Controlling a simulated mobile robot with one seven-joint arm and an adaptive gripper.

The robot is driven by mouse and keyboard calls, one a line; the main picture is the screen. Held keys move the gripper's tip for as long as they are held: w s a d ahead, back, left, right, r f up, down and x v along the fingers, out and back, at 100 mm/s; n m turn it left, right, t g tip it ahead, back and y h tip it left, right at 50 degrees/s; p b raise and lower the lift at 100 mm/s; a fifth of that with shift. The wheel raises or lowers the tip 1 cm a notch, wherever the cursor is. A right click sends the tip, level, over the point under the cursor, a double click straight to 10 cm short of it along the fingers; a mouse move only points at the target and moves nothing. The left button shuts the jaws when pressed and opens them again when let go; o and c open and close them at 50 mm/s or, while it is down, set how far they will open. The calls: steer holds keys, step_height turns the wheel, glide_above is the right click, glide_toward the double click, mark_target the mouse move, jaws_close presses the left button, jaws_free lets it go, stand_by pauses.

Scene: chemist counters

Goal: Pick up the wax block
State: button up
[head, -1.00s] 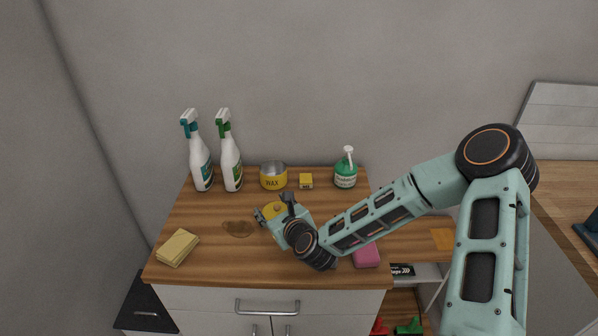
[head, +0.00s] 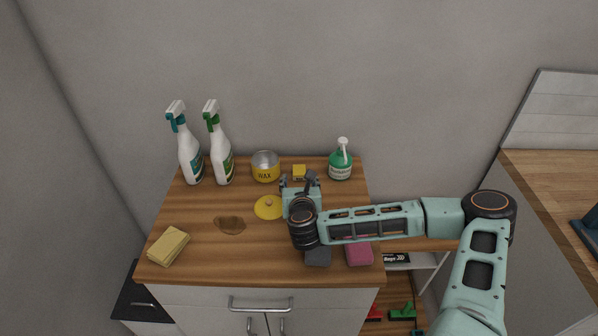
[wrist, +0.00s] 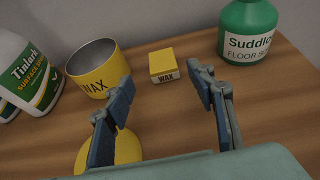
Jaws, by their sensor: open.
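In the head view the wax block (head: 299,171) is partly hidden behind my gripper (head: 300,180). In the wrist view my gripper (wrist: 165,105) is open and empty, with its two fingers spread apart. The wax block lies beyond the fingertips, roughly between them in the picture, and nothing touches it.
The open wax tin (wrist: 97,70) stands left of the block and the green soap bottle (wrist: 247,32) right. A yellow lid (head: 268,207) lies by my gripper. Two spray bottles (head: 190,155), a yellow sponge (head: 169,246), a dark block (head: 318,256) and a pink block (head: 359,252) are also on the counter.

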mark_target(299, 173)
steer(key=shift+p+x, duration=0.55)
steer(key=shift+x, duration=2.85)
steer(key=shift+d+f, duration=0.1)
steer(key=shift+d, duration=0.1)
steer(key=c, duration=1.2)
